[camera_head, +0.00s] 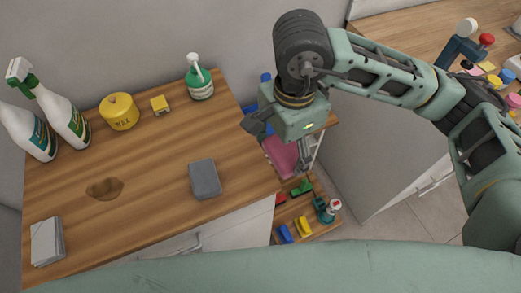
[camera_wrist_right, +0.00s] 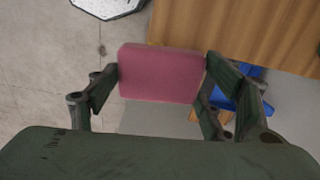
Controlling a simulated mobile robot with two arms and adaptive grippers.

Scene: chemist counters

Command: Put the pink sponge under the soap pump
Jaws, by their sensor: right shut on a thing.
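The pink sponge (camera_head: 283,156) is between the fingers of my right gripper (camera_head: 279,145), which is shut on it. In the right wrist view the sponge (camera_wrist_right: 161,74) sits between both fingertips (camera_wrist_right: 163,78), its broad face toward the camera. It is held in the air beyond the right edge of the wooden counter, above a lower surface. The soap pump (camera_head: 200,80) is a green bottle with a white pump head, upright at the back right of the counter, to the left of my right gripper and apart from it. My left gripper is not in view.
On the counter (camera_head: 150,170) are two spray bottles (camera_head: 62,118), a yellow tin (camera_head: 119,111), a small yellow block (camera_head: 160,104), a grey block (camera_head: 205,179), white cloths (camera_head: 46,241) and a brown stain (camera_head: 105,188). Small colored items (camera_head: 303,226) lie lower, right of the counter.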

